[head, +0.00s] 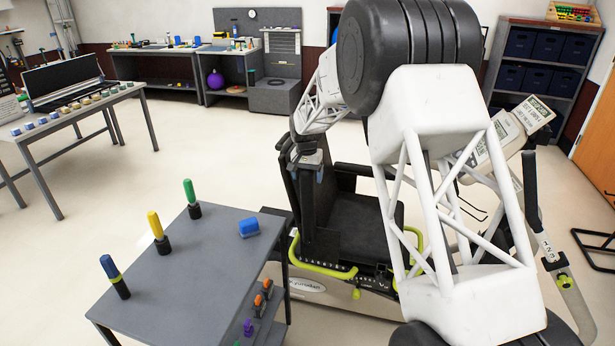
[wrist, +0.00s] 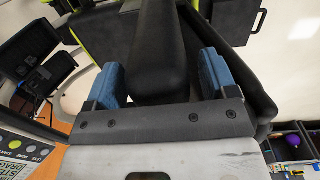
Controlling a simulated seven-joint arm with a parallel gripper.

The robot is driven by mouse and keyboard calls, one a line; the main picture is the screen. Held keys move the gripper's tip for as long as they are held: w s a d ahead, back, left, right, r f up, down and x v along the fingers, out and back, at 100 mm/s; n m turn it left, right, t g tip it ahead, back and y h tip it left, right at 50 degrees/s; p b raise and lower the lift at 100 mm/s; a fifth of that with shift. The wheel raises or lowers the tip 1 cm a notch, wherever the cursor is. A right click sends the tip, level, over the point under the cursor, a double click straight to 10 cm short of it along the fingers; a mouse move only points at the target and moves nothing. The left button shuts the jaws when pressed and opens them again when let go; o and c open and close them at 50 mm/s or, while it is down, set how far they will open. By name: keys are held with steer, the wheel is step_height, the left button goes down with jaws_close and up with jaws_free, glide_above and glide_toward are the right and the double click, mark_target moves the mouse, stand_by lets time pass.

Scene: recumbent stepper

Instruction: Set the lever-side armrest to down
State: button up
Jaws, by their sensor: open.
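The stepper's black seat (head: 365,225) stands right of the grey table in the head view. A near-side armrest (head: 318,205) appears as an upright black pad beside the backrest. My gripper (head: 311,165) is at the top of this pad, its blue fingers partly hidden. In the wrist view, my gripper (wrist: 163,85) is open, with one blue finger on each side of a black padded bar (wrist: 162,45), which seems to be the same armrest. I cannot tell whether the fingers touch it. A yellow-green lever (head: 356,293) shows low on the near side of the seat.
A yellow-green rail (head: 320,269) runs below the seat. The stepper's console (head: 500,135) is at the right, partly behind my arm. Open floor lies at the left.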

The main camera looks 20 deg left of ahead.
steer(key=shift+f, duration=0.15)
